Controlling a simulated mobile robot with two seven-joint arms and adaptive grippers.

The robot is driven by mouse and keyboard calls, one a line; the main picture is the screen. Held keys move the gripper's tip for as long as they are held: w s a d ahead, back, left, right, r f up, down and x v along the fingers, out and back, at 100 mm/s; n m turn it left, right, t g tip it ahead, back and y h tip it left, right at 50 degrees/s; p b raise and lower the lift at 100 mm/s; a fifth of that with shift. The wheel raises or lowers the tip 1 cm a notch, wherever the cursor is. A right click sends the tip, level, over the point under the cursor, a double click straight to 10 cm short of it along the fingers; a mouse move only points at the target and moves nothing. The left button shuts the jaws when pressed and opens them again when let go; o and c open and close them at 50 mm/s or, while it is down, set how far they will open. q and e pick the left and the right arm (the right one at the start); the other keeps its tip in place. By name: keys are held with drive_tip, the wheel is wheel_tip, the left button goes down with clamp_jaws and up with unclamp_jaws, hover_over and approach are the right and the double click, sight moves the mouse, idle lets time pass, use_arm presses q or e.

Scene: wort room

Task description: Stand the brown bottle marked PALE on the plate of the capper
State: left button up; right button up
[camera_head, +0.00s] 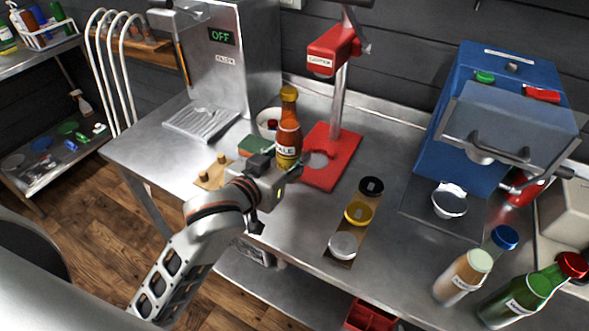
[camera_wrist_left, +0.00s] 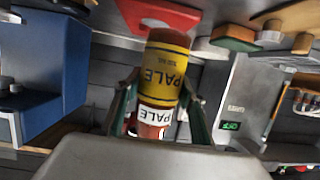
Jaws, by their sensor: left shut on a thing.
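The brown bottle marked PALE (camera_head: 288,137) is upright in my left gripper (camera_head: 284,172), which is shut around its lower part. The bottle and its PALE label also show in the left wrist view (camera_wrist_left: 166,75), between the two fingers (camera_wrist_left: 158,112). The red capper (camera_head: 328,50) stands behind and to the right on its post. Its red plate (camera_head: 338,145), with a round grey seat (camera_head: 316,160), is just right of the bottle. The bottle overlaps the plate's left edge in the head view; I cannot tell its height above the counter. My right gripper is not in view.
A board with several round lids (camera_head: 341,243) lies in front of the plate. A green sponge (camera_head: 256,145) and a white bowl (camera_head: 265,118) are left of the bottle. A blue machine (camera_head: 440,140) and two bottles (camera_head: 463,277) (camera_head: 525,296) stand at right.

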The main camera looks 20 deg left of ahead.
use_arm(q)
drive_tip(key=shift+s+d+f+m+h, duration=0.15)
drive_tip(key=shift+s+d+f, duration=0.35)
drive_tip(key=shift+f, duration=0.1)
drive_tip(key=shift+s+d+f+m+h, duration=0.15)
drive_tip(key=shift+s+d+f, duration=0.25)
drive_tip(key=shift+f, duration=0.2)
drive_tip(key=shift+w+d+f, duration=0.1)
drive_tip(key=shift+w+d, duration=0.3)
drive_tip(key=shift+w, duration=1.75)
drive_tip(key=shift+w+d+f, duration=0.1)
drive_tip(key=shift+w+d, duration=0.35)
drive_tip(key=shift+w, duration=1.65)
drive_tip(key=shift+w+d+f, duration=0.1)
drive_tip(key=shift+w+d, duration=0.3)
drive_tip(key=shift+w, duration=1.75)
drive_tip(key=shift+s+r, duration=0.1)
drive_tip(key=shift+s, duration=0.05)
drive_tip(key=shift+f, duration=0.25)
